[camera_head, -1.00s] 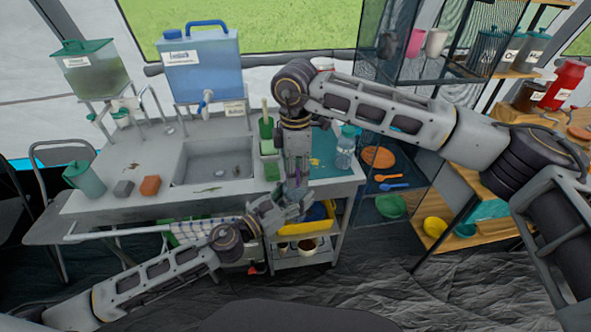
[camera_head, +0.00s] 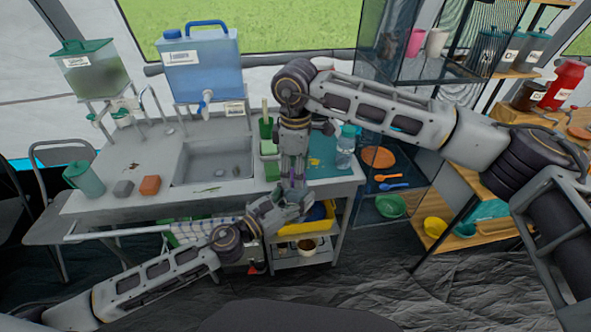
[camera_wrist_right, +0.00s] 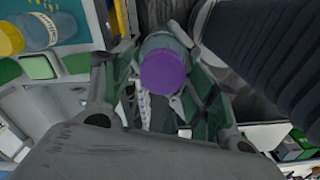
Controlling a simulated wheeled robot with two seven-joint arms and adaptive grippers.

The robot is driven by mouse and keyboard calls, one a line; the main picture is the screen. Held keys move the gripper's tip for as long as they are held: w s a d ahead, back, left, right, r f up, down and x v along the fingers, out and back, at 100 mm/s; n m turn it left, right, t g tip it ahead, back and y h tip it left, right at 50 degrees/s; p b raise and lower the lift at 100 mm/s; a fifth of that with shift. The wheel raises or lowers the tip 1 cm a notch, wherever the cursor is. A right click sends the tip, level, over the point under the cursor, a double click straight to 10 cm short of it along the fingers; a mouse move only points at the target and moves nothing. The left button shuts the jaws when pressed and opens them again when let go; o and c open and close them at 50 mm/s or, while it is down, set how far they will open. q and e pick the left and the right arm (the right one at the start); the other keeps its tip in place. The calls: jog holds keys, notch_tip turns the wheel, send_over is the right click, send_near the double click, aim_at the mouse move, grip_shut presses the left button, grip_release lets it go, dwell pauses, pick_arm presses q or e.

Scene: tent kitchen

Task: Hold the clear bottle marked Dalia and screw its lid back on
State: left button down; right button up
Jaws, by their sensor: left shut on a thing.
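My left gripper (camera_head: 296,203) is low in front of the counter, shut on a bottle (camera_wrist_right: 163,41) that is mostly hidden by the jaws in the head view. The right wrist view shows the bottle end-on, with a purple lid (camera_wrist_right: 165,72) over its mouth. I cannot tell how tightly the lid sits, and no label on it is readable. My right gripper (camera_head: 294,180) points down just above the left one. In the right wrist view its green-grey fingers stand apart, one on each side of the lid, with gaps showing.
Another clear bottle with a teal lid (camera_head: 346,148) stands on the counter's right end. A yellow bin (camera_head: 305,228) sits on the cart below. Shelves stand at right.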

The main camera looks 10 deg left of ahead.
dwell(0.3)
jog(key=shift+r, duration=2.2)
jog(key=shift+c, duration=0.3)
